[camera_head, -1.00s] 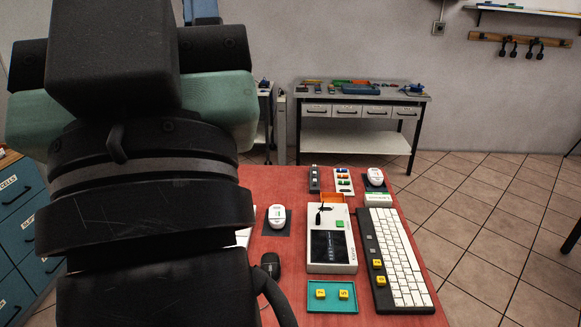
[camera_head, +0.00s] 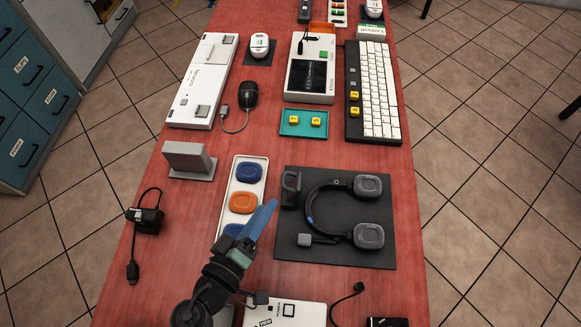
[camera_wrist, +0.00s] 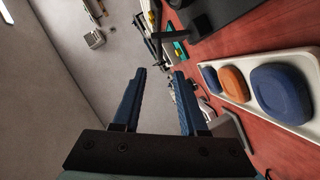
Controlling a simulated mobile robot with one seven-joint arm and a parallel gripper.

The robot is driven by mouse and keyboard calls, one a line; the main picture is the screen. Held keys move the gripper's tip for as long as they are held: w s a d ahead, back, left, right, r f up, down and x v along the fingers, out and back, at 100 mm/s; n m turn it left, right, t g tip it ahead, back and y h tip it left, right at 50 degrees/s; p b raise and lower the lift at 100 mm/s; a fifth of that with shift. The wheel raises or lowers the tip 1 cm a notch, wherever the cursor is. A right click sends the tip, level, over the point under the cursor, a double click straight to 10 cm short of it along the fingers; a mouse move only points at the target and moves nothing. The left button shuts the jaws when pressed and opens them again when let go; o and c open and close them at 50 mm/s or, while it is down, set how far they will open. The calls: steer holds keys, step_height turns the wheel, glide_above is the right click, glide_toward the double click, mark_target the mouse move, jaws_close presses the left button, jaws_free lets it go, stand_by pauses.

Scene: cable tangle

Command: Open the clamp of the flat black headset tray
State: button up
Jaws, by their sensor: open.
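The flat black headset tray (camera_head: 333,218) lies on the red table in the head view. A dark headset with grey ear cups (camera_head: 368,187) rests on it, ear cups to the right. A small dark upright part, seemingly the clamp (camera_head: 290,187), stands at the tray's upper left beside the headband; whether it is closed I cannot tell. My gripper (camera_head: 270,206) is left of the tray, over the lower end of the pad tray, apart from the clamp. In the wrist view my gripper's blue fingers (camera_wrist: 160,73) are open and empty.
A white tray (camera_head: 258,169) with blue and orange pads lies left of the headset tray; its rim shows in the wrist view (camera_wrist: 237,96). A grey block (camera_head: 188,160), teal tray (camera_head: 289,131) and keyboard (camera_head: 381,90) stand farther back.

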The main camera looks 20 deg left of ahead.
mark_target(289, 172)
steer(key=p+x, duration=0.1)
steer(key=x, duration=1.1)
steer(key=shift+w+f, duration=0.1)
steer(key=shift+w, duration=0.2)
steer(key=shift+c, duration=0.3)
